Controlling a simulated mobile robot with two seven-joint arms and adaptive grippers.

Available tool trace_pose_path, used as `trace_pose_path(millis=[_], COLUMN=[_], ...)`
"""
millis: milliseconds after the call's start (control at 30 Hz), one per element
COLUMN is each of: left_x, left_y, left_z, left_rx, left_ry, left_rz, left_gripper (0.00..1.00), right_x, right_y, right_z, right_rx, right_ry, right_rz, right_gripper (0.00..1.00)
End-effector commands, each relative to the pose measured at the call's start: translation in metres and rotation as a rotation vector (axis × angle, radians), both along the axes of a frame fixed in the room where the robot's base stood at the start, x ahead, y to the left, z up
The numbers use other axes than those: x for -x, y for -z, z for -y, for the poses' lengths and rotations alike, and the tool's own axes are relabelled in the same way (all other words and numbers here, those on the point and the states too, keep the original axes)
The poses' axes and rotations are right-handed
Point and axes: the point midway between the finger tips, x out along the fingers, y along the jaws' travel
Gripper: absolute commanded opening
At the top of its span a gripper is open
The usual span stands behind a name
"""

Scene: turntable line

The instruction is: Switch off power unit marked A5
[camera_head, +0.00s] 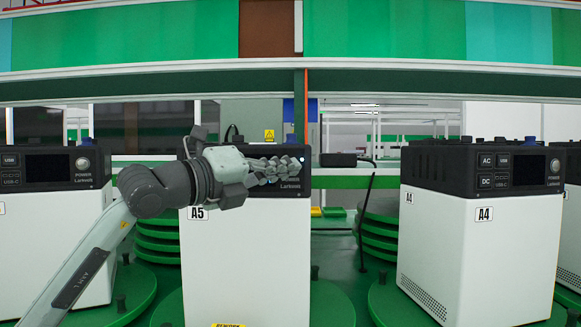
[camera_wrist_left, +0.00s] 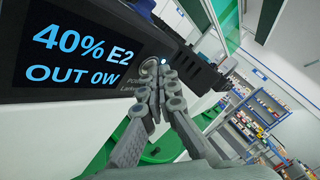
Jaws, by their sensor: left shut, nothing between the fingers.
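The power unit marked A5 (camera_head: 245,255) is a white box with a black top section, standing in the middle of the head view. Its A5 label (camera_head: 197,213) is at the upper left of the front. My left gripper (camera_head: 284,168) is shut and empty, in front of the black panel's right part. In the left wrist view the gripper (camera_wrist_left: 160,84) has its fingertips at the round power button (camera_wrist_left: 149,67), partly covering it; I cannot tell whether they touch. The lit display (camera_wrist_left: 80,50) reads "40% E2" and "OUT 0W". My right gripper is not in view.
A unit marked A4 (camera_head: 475,255) stands to the right, and another white unit (camera_head: 50,230) to the left, partly behind my left arm. The units stand on green turntables (camera_head: 330,305). Stacked green discs (camera_head: 380,235) and a thin black post (camera_head: 366,220) stand between A5 and A4.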

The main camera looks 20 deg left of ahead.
Motion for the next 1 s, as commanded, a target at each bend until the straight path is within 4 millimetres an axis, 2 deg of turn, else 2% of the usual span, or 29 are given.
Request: trace_pose_path(millis=[400,767,1000], left_x=[-0.001,0.013,0.013], left_y=[0.000,0.001,0.000], left_z=[-0.001,0.004,0.004], left_rx=[0.000,-0.001,0.000], left_ry=[-0.001,0.001,0.001], left_rz=[0.001,0.001,0.001], left_gripper=[0.00,0.00,0.00], right_x=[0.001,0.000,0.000], right_y=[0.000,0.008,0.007], right_z=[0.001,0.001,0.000], right_rx=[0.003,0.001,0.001], right_ry=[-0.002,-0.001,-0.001], right_rz=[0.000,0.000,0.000], right_gripper=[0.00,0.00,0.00])
